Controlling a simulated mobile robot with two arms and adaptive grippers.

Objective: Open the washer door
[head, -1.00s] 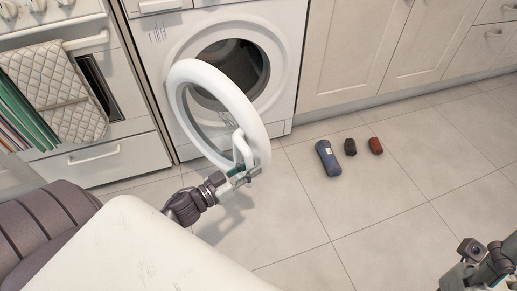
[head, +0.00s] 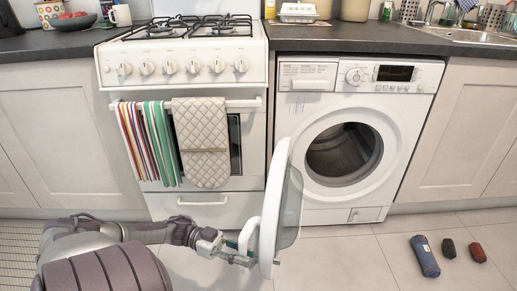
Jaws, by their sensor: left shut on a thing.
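The white washer (head: 390,190) stands under the counter at the right of the picture. Its round door (head: 291,205) is swung far out to the left, seen nearly edge-on, and the dark drum opening (head: 344,154) is uncovered. My left gripper (head: 243,257) is shut on the white door handle (head: 247,236) at the door's outer left side. My right gripper is not in view.
A white stove (head: 185,65) with hanging towels (head: 201,140) stands left of the washer, close behind the door. A blue rolled item (head: 425,256), a dark one (head: 448,248) and a red-brown one (head: 478,252) lie on the floor at right.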

